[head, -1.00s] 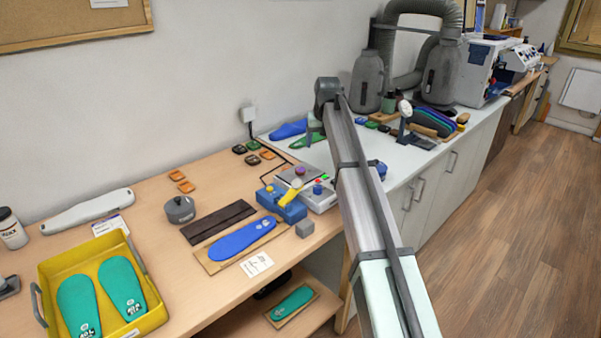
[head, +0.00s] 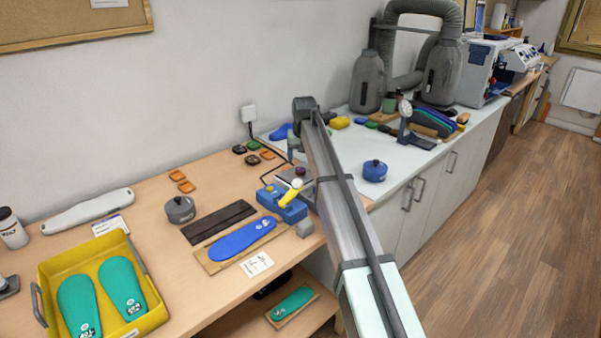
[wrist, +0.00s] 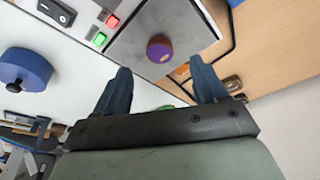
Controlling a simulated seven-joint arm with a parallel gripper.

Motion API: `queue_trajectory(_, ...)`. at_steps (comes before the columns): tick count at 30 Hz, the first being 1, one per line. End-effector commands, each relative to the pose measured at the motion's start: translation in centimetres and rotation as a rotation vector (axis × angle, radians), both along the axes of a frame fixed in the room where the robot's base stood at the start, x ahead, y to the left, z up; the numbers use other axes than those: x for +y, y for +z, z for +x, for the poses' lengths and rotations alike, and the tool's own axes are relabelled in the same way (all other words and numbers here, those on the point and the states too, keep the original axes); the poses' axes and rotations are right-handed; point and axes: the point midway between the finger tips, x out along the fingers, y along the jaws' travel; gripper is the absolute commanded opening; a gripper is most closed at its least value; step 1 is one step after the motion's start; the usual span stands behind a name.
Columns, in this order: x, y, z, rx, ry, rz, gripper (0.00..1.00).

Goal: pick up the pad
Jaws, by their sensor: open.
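No single thing shows clearly as the pad. A small round purple piece (wrist: 159,48) with a brownish underside sits on a grey plate (wrist: 190,22) between my fingertips in the wrist view.
A device with red and green buttons (wrist: 106,28) adjoins the plate. A blue round pot (head: 375,171) stands right on the white counter.

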Motion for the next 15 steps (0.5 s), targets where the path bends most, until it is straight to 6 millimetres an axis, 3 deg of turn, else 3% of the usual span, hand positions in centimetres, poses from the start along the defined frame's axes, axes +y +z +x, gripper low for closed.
queue_trajectory(7, 0.1, -1.4, 0.4, 0.001, 0.0, 0.0, 0.71)
queue_trajectory(15, 0.3, -4.7, 1.4, 0.001, 0.0, 0.0, 0.71)
